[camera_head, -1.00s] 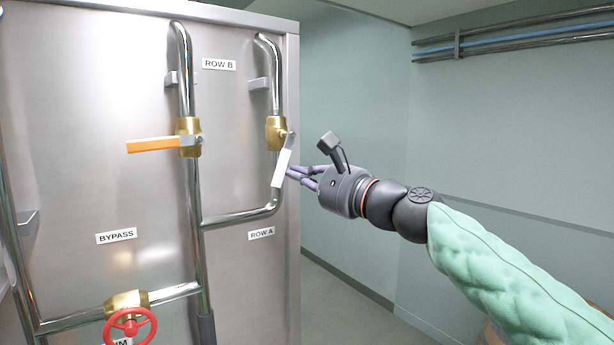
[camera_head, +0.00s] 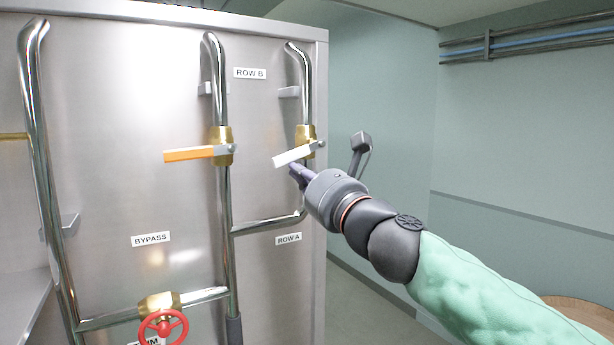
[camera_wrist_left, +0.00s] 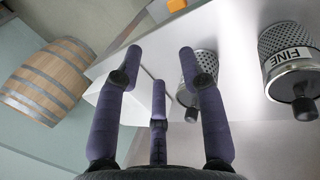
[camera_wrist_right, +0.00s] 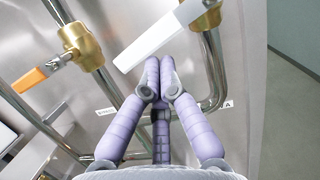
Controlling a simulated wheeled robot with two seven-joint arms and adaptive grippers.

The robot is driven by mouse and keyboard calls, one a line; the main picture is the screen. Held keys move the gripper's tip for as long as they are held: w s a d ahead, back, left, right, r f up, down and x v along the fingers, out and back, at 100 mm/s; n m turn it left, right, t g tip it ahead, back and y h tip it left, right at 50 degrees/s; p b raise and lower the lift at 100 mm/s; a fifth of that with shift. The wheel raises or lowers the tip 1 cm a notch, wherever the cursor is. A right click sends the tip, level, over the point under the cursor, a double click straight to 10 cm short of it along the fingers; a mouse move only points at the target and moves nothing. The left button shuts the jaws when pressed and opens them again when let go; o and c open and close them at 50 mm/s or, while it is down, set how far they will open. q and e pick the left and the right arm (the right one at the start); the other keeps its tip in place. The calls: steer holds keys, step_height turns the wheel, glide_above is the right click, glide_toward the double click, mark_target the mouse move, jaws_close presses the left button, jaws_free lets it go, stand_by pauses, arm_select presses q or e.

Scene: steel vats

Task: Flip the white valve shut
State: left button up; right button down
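The white valve (camera_head: 292,156) has a flat white lever on a brass body (camera_head: 305,138) on the right pipe. Its lever points left and slightly down, nearly level. My right gripper (camera_head: 295,170) is just below the lever. In the right wrist view its fingers (camera_wrist_right: 153,70) are drawn together with nothing between them, and the white lever (camera_wrist_right: 160,40) lies just beyond the tips. I cannot tell whether they touch. My left gripper (camera_wrist_left: 160,55) is open and empty, away from the valve, and is out of the head view.
An orange lever (camera_head: 188,154) on the middle pipe points left, close beside the white one. A red handwheel (camera_head: 163,326) is at lower left. Pipes run across the steel panel (camera_head: 110,120). A barrel (camera_wrist_left: 47,80) and mesh canisters (camera_wrist_left: 290,45) show in the left wrist view.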

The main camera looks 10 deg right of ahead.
steer(key=shift+s+a+r+m+h, duration=0.1)
steer(key=shift+a+r+m+h, duration=0.2)
steer(key=shift+m, duration=0.5)
steer(key=shift+s+a+r+m+h, duration=0.15)
steer(key=shift+r+m, duration=0.25)
steer(key=shift+m, duration=0.4)
steer(key=shift+w, duration=0.1)
steer(key=s+d+f+b, duration=0.3)
steer(key=s+f, duration=0.3)
steer(key=s, duration=0.3)
steer(key=shift+d+f+b, duration=0.25)
steer(key=shift+d+b, duration=0.15)
steer(key=shift+b, duration=0.1)
